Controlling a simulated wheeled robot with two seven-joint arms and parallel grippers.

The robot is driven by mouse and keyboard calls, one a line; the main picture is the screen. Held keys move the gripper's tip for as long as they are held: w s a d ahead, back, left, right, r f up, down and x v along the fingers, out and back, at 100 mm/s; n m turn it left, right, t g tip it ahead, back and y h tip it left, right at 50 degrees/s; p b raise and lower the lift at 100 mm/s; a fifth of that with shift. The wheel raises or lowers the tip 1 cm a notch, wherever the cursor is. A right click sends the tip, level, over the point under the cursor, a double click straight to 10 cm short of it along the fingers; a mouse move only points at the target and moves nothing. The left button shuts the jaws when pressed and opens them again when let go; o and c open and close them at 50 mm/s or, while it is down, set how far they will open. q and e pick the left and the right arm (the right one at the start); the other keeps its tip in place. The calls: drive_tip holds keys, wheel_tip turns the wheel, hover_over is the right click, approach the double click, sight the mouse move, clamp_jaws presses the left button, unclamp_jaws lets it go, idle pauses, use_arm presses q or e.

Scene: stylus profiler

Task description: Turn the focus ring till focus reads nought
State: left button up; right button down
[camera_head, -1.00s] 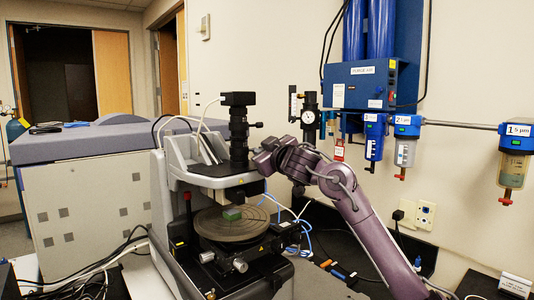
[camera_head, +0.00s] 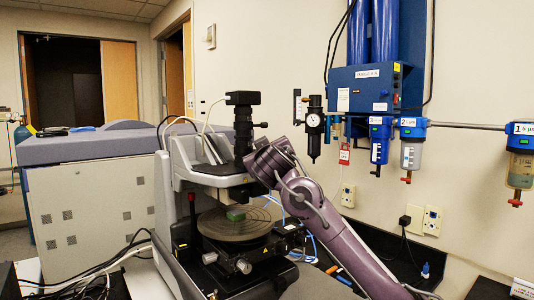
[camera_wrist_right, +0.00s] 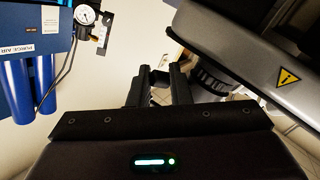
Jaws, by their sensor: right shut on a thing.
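The profiler (camera_head: 185,180) stands at centre left with a black upright optics tube (camera_head: 243,125) above its round stage (camera_head: 238,228). A dark ridged ring (camera_wrist_right: 212,80), which looks like the focus ring, shows beside the right finger. No focus reading is legible. My left gripper is not in view.
A blue purge-air box (camera_head: 365,88) with filters and a pressure gauge (camera_head: 312,121) hangs on the wall at right. A grey cabinet (camera_head: 95,185) stands at left. Cables lie on the bench at both sides.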

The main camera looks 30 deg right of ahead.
drive_tip(key=shift+f, duration=0.1)
drive_tip(key=c, duration=1.8)
unclamp_jaws()
drive_tip(key=shift+o, duration=0.5)
drive_tip(key=shift+w, duration=0.15)
drive_tip(key=b+v, duration=0.3)
drive_tip(key=v, duration=0.4)
drive_tip(key=shift+s+a+b, duration=0.2)
drive_tip(key=shift+s+b, duration=0.1)
